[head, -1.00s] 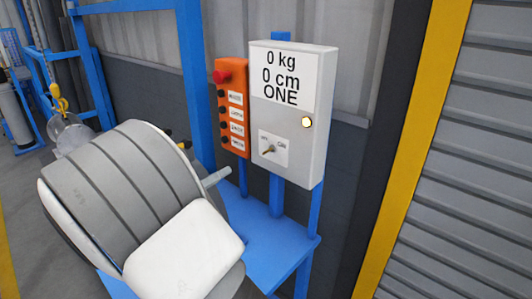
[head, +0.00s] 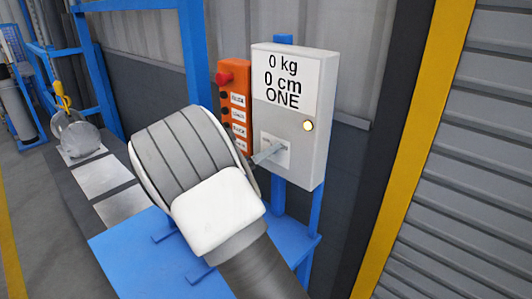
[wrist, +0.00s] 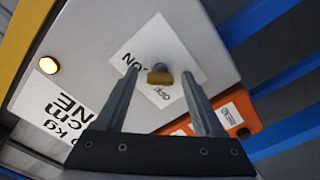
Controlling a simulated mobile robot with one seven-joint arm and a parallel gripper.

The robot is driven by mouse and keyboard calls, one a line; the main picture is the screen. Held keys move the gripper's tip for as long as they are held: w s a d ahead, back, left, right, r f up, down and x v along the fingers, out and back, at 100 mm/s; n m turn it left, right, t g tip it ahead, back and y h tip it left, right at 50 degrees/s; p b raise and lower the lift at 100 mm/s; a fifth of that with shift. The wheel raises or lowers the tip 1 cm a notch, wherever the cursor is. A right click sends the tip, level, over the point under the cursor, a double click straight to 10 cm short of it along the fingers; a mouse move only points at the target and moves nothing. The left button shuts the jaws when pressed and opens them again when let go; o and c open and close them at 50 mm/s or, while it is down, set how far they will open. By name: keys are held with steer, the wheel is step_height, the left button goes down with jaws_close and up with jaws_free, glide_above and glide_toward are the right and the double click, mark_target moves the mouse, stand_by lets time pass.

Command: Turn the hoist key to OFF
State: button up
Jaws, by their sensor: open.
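The hoist key (wrist: 158,74) is a small brass-coloured key on a white plate (wrist: 165,60) marked ON and OFF, on the front of a grey-white control box (head: 313,150). My gripper (wrist: 158,72) is open. In the wrist view its two fingers point at the plate, and the key shows between the fingertips. They are apart from the key at each side. In the head view my gripper (head: 272,151) is close to the plate and hides the key. I cannot tell which mark the key points to, or whether the fingertips reach around it.
The box screen (head: 286,85) reads 0 kg, 0 cm, ONE. A round yellow lamp (head: 308,125) glows on the box. An orange button panel (head: 234,70) with a red knob stands close to the left. A blue shelf (head: 130,250) lies below.

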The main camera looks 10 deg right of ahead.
jaws_close()
stand_by(0.4)
steer(key=shift+f+n+b, duration=0.1)
steer(key=shift+n+b, duration=0.2)
steer(key=n+b, duration=0.1)
steer(key=n, duration=0.1)
steer(key=shift+f+n+b, duration=0.1)
steer(key=shift+n+b, duration=0.2)
steer(key=shift+b, duration=0.05)
steer(key=n, duration=0.5)
steer(key=shift+n+b, duration=0.3)
steer(key=shift+b, duration=0.1)
steer(key=n+p, duration=0.1)
steer(key=n, duration=0.4)
steer(key=shift+n+p, duration=1.05)
steer(key=shift+n, duration=1.05)
